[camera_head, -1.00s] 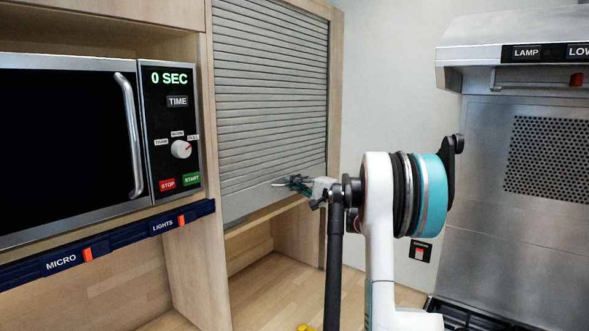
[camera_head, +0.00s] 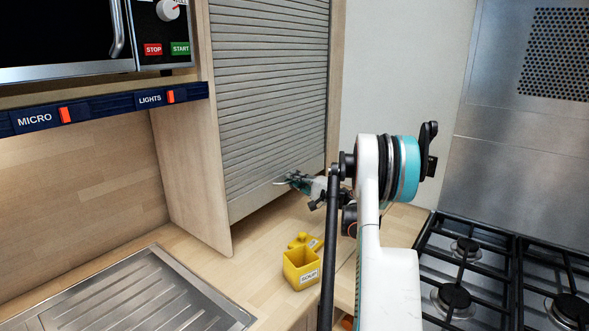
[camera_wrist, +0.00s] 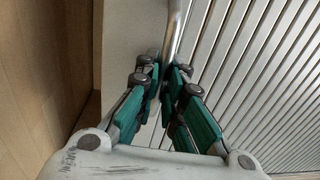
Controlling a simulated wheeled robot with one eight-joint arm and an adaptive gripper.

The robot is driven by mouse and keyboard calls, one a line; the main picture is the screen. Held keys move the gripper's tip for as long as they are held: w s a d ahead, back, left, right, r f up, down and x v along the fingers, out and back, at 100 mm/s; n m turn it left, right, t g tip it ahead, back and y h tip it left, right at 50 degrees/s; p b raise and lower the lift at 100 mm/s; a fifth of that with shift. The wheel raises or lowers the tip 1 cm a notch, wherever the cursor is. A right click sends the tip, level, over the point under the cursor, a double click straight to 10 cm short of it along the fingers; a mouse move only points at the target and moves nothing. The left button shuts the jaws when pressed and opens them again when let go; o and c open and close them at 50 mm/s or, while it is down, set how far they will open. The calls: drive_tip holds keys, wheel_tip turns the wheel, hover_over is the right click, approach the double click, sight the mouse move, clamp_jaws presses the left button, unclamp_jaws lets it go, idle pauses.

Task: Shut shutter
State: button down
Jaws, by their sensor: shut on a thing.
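The grey slatted shutter (camera_head: 268,95) covers the cabinet front from the top of the view down to the countertop or very close to it. Whether a thin gap is left under its bottom bar (camera_head: 250,203) I cannot tell. My gripper (camera_head: 288,181) is at the shutter's lower edge, right of its middle. In the wrist view the shutter (camera_wrist: 255,80) fills the right side, and my teal-padded fingers (camera_wrist: 166,78) are closed around its metal bar handle (camera_wrist: 174,30). My arm stands in front of the cabinet's right side.
A yellow box (camera_head: 301,268) with a yellow lid piece (camera_head: 300,240) behind it stands on the counter below my gripper. A gas hob (camera_head: 470,270) is at the right, a metal drainer (camera_head: 150,295) at lower left. The microwave (camera_head: 60,40) is at upper left.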

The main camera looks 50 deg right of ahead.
sight(287, 190)
wheel_tip(287, 190, down, 6)
drive_tip(key=shift+b, duration=1.05)
drive_tip(key=c, duration=1.7)
unclamp_jaws()
drive_tip(key=s, duration=0.8)
drive_tip(key=s+d+f, duration=0.1)
drive_tip(key=s, duration=0.3)
drive_tip(key=shift+c, duration=0.5)
